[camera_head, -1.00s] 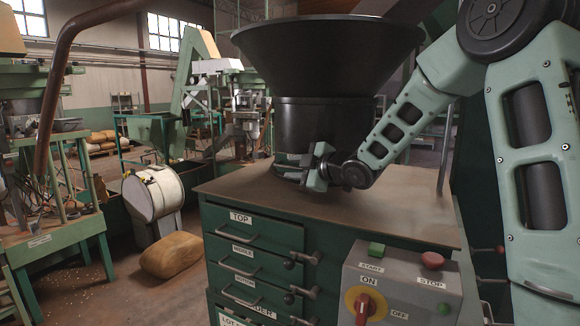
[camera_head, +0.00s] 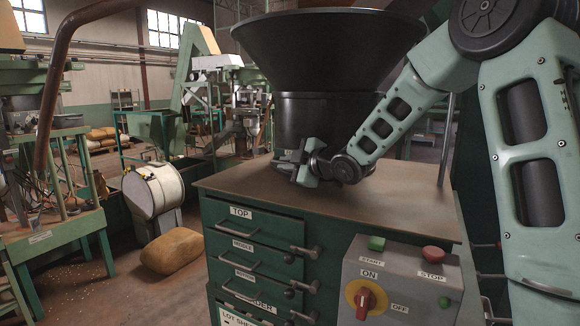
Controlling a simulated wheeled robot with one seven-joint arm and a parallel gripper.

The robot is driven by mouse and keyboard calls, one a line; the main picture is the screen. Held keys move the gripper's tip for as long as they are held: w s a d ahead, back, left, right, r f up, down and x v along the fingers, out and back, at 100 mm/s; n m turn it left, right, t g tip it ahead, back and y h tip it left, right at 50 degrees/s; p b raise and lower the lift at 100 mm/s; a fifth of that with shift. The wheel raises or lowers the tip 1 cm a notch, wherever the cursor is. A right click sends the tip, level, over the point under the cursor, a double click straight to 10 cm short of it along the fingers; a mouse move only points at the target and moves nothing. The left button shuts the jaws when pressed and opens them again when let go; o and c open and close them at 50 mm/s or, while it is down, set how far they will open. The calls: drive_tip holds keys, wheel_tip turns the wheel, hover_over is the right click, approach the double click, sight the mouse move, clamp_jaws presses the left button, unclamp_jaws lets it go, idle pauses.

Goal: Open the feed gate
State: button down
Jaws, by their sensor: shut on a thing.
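The black hopper (camera_head: 325,60) stands on top of the green cabinet, with a wide cone over a round neck (camera_head: 318,122). My gripper (camera_head: 290,165) is low at the front left of the neck, just above the cabinet top. It is shut on a small dark part at the foot of the hopper, which fits the feed gate. The jaws and wrist hide most of this part, so I cannot tell how far open the gate is.
The cabinet top (camera_head: 400,200) is bare to the right of my wrist. Labelled drawers (camera_head: 250,228) are below it. A control box (camera_head: 402,280) with a red switch (camera_head: 365,300) and buttons is at the front right. A sack (camera_head: 174,251) lies on the floor at left.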

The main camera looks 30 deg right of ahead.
drive_tip(key=s+a+b, duration=0.2)
drive_tip(key=a, duration=0.1)
drive_tip(key=s+a+b, duration=0.1)
drive_tip(key=a, duration=0.1)
drive_tip(key=shift+s+a, duration=0.15)
drive_tip(key=shift+s, duration=0.15)
drive_tip(key=c, duration=1.5)
unclamp_jaws()
drive_tip(key=v, duration=1.7)
drive_tip(key=shift+s+r+p, duration=0.1)
drive_tip(key=shift+r+p, duration=0.05)
drive_tip(key=shift+p, duration=0.2)
